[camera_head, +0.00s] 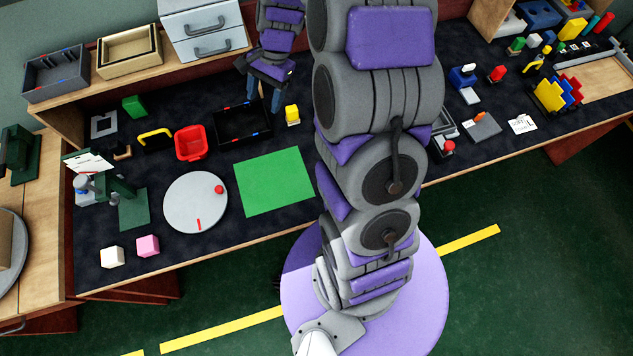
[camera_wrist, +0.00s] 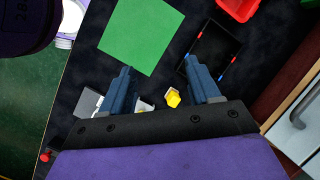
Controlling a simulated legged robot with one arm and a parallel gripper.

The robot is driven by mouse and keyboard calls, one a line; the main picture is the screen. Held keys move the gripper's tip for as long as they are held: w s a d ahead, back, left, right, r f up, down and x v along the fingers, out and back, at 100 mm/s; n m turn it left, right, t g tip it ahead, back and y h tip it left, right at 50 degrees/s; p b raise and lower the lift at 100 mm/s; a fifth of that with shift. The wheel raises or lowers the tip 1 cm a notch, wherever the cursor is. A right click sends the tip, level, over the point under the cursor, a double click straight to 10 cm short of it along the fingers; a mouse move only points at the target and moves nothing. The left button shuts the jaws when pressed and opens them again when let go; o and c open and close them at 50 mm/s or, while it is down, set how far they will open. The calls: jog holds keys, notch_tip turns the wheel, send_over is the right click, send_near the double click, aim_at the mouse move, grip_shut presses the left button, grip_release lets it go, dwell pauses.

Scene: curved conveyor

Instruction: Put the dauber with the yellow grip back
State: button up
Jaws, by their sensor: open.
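A small yellow-topped piece with a pale base (camera_head: 292,115) stands on the dark bench mat, right of the black tray; it appears to be the yellow-grip dauber. Its yellow part also shows in the wrist view (camera_wrist: 173,97), below the gap between my fingers and nearer the right one. My gripper (camera_head: 263,100) is open and empty above the bench, behind and left of the piece in the head view. In the wrist view my two fingers (camera_wrist: 158,66) are wide apart and touch nothing visible. I cannot tell which place belongs to the dauber.
The black tray (camera_head: 243,137) and green sheet (camera_head: 273,181) lie close by. A red bin (camera_head: 191,143) and grey disc (camera_head: 195,203) are further left. Grey drawers (camera_head: 205,30) stand behind my gripper. My arm hides the bench's middle; several small items fill the right side.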

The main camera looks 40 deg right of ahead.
jog(key=s+a+r+n+h, duration=0.1)
jog(key=s+a+r+n, duration=0.1)
jog(key=s, duration=0.8)
jog(key=s+a+r+n+g+h, duration=0.1)
jog(key=s+r+n, duration=0.3)
jog(key=s, duration=0.6)
jog(key=s+a+r+n+h, duration=0.2)
jog(key=s+r+n, duration=0.2)
jog(key=s, duration=0.6)
jog(key=n, duration=0.2)
jog(key=shift+s+a+n, duration=0.35)
jog(key=shift+a+n, duration=0.05)
